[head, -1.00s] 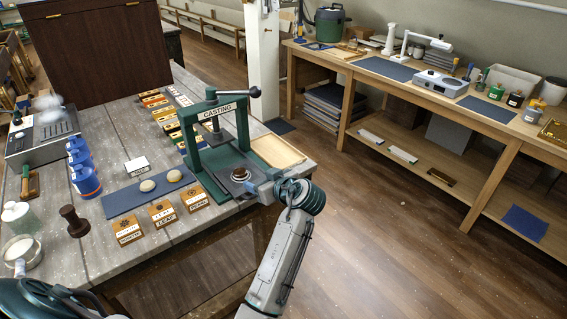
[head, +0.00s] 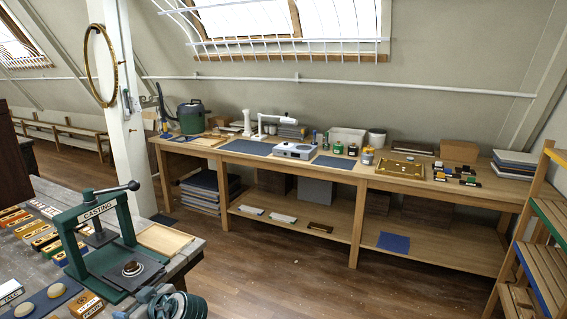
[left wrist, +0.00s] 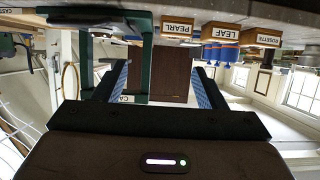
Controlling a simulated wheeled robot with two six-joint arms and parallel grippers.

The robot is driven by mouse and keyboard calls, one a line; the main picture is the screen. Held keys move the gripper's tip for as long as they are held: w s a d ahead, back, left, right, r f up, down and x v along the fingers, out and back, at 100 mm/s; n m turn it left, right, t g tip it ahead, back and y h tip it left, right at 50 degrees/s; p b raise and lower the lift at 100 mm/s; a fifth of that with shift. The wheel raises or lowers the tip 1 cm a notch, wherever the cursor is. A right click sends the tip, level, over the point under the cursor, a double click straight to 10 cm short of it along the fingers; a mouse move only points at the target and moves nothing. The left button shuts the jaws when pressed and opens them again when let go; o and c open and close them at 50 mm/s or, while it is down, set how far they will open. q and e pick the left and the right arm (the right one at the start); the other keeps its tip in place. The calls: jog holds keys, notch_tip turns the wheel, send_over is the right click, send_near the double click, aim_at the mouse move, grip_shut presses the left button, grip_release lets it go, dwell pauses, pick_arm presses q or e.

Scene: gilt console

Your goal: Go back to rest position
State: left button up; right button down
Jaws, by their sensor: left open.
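My left gripper (head: 138,302) is at the bottom left of the head view, low beside the near right corner of the grey table. Its wrist is cut off by the lower edge. In the left wrist view its two fingers (left wrist: 163,80) stand apart with nothing held between them. The press frame also shows in the left wrist view (left wrist: 140,70), which is upside down. My right gripper is not in view.
Wooden sample blocks and a blue mat (head: 45,300) lie on the table (head: 192,250). A long wooden bench (head: 345,168) with tools and a lower shelf runs along the wall. A slatted rack (head: 545,235) stands at right. The floor (head: 270,270) between is clear.

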pick_arm(q)
jog(key=s+d+f+m+h, duration=0.2)
jog(key=s+f+m+h, duration=0.15)
jog(key=f, duration=1.05)
jog(key=s+d+f+m+h, duration=0.2)
jog(key=s+f+m, duration=0.2)
jog(key=f, duration=1.1)
jog(key=s+d+f+m+h, duration=0.2)
jog(key=s+f+m, duration=0.2)
jog(key=f, duration=1)
jog(key=s+f+m+g+h+b, duration=0.1)
jog(key=s+f+g, duration=0.1)
jog(key=s+f, duration=0.7)
jog(key=s+f+m+g+h, duration=0.1)
jog(key=s+f+h, duration=0.1)
jog(key=s+f, duration=0.9)
jog(key=s, duration=0.9)
jog(key=s+a+f+g, duration=0.1)
jog(key=s+f, duration=0.1)
jog(key=s, duration=1)
jog(key=shift+a+f+h, duration=0.15)
jog(key=shift+h, duration=0.3)
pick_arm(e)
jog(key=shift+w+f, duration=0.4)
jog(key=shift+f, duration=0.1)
